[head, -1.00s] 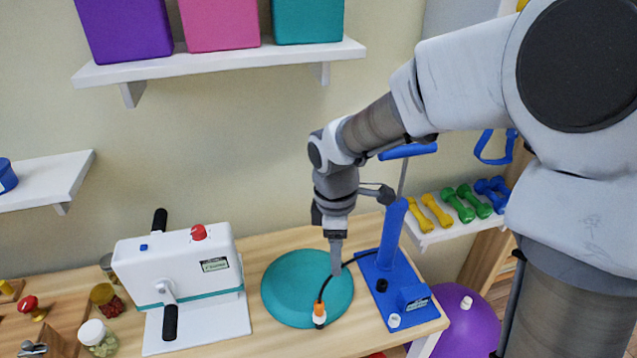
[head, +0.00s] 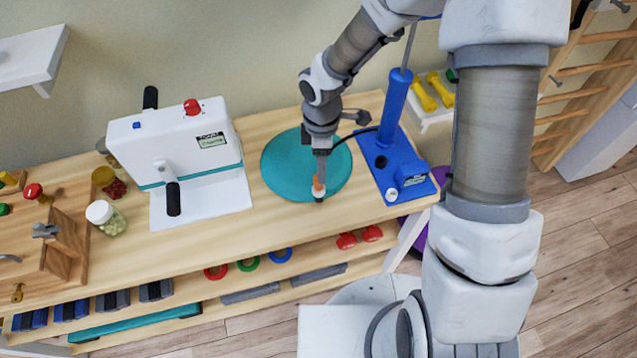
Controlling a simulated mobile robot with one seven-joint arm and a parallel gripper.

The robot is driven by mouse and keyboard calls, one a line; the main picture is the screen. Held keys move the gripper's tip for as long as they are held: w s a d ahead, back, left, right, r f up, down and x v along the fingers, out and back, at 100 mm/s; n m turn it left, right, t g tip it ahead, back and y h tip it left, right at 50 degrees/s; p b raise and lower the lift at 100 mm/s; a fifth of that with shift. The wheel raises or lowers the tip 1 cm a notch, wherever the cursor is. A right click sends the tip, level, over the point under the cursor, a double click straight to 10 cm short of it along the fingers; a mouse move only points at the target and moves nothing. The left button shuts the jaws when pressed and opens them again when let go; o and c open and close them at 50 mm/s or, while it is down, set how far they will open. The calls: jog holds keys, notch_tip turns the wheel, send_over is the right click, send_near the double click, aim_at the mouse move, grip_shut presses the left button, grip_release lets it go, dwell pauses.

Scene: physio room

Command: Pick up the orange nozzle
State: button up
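A white hand-crank machine (head: 178,140) stands left of the disc. A jar with a white lid (head: 104,215) and other small items are further left. The blue pump stands close on the right. Bare tabletop (head: 285,217) lies in front of the disc. A shelf below holds coloured rings.

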jog(key=f, duration=0.4)
jog(key=shift+s+a+f, duration=0.15)
jog(key=shift+s+a, duration=0.15)
jog(key=shift+a, duration=0.05)
jog(key=shift+f, duration=0.55)
grip_shut()
